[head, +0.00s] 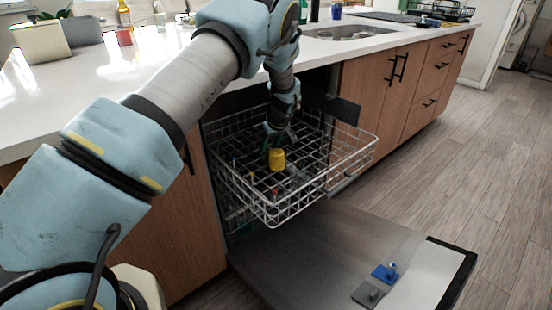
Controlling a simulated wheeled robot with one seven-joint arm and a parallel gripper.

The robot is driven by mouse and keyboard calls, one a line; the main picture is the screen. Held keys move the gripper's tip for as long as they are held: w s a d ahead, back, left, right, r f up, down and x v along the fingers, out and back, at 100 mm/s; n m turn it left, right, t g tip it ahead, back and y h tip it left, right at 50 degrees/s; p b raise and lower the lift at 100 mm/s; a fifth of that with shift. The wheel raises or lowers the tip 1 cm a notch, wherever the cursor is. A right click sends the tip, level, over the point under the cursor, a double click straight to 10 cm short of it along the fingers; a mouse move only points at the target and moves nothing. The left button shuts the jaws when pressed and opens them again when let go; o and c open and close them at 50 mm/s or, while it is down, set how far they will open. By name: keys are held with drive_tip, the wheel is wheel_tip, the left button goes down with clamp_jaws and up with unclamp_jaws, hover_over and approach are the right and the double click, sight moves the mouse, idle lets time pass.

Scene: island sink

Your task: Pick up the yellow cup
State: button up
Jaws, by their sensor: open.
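The yellow cup (277,160) is in the white wire dishwasher rack (345,163), near its middle. My gripper (274,146) reaches down into the rack from above, right over the cup. Its fingertips are small and dark here and seem to be at the cup's top. The jaws are open. I cannot tell whether the fingers touch the cup or stand around it. My wrist partly hides the back of the rack.
The dishwasher door (330,250) is folded down in front, with blue and grey pieces on it. The rack's wire rim surrounds the gripper. The white countertop (75,90) overhangs above, with a sink (340,32). The wooden floor (465,140) to the right is clear.

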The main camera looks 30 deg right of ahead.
drive_tip(key=shift+x, duration=1.35)
drive_tip(key=shift+c, duration=0.4)
clamp_jaws()
